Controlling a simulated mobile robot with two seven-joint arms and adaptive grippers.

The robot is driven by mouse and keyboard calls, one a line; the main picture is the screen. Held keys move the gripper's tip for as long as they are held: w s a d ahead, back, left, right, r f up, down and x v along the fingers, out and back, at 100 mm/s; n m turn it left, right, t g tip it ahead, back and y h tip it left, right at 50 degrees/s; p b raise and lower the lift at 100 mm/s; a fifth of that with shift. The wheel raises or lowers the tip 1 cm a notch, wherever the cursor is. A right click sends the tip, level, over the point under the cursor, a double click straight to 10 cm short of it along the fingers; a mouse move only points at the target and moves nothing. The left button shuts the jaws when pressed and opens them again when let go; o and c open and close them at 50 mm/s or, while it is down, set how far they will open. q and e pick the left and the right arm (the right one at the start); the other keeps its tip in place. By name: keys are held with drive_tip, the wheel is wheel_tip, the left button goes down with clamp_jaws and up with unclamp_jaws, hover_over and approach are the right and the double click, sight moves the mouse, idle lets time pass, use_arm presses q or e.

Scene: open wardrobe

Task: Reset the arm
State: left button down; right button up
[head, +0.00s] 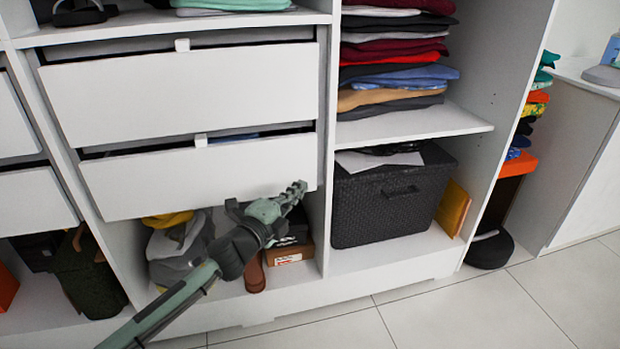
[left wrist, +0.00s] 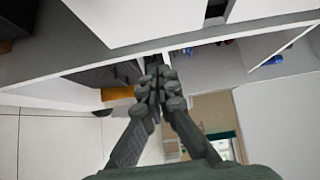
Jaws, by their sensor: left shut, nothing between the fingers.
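My left gripper (head: 291,193) reaches in from the lower left in the head view, in front of the wardrobe's lower middle part. Its tip is close to the lower right corner of the lower white drawer (head: 198,176); whether they touch I cannot tell. In the left wrist view the left gripper's fingers (left wrist: 157,75) are together, with nothing between them. My right gripper is not in view.
An upper drawer (head: 185,90) sits above the lower one. A dark woven basket (head: 390,205) stands to the right, under a shelf with folded clothes (head: 392,80). Bags (head: 180,250) and a brown box (head: 290,253) lie below the drawers. The tiled floor (head: 480,310) in front is clear.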

use_arm(q)
drive_tip(key=s+a+f+n+g+y+p, duration=0.2)
drive_tip(key=s+a+f+n+g+y, duration=0.3)
drive_tip(key=s+a+f+n+y, duration=0.75)
drive_tip(key=s+a+f+n+g, duration=0.2)
drive_tip(key=s+a+f+n, duration=0.1)
drive_tip(key=s, duration=0.5)
drive_tip(key=s+a+f+n+g+h, duration=0.1)
drive_tip(key=s+a+f+n+g, duration=0.2)
drive_tip(key=s+f, duration=0.3)
drive_tip(key=s+a+f+n+g+h, duration=0.1)
drive_tip(key=s+a+f+n+g, duration=0.1)
drive_tip(key=s, duration=1)
wheel_tip(320, 180, down, 2)
drive_tip(key=shift+s+a+f+n+g, duration=0.2)
drive_tip(key=shift+a+n+g, duration=0.1)
drive_tip(key=shift+a+n, duration=0.7)
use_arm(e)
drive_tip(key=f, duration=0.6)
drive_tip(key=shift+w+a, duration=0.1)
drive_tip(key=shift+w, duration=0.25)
use_arm(q)
drive_tip(key=shift+a, duration=0.15)
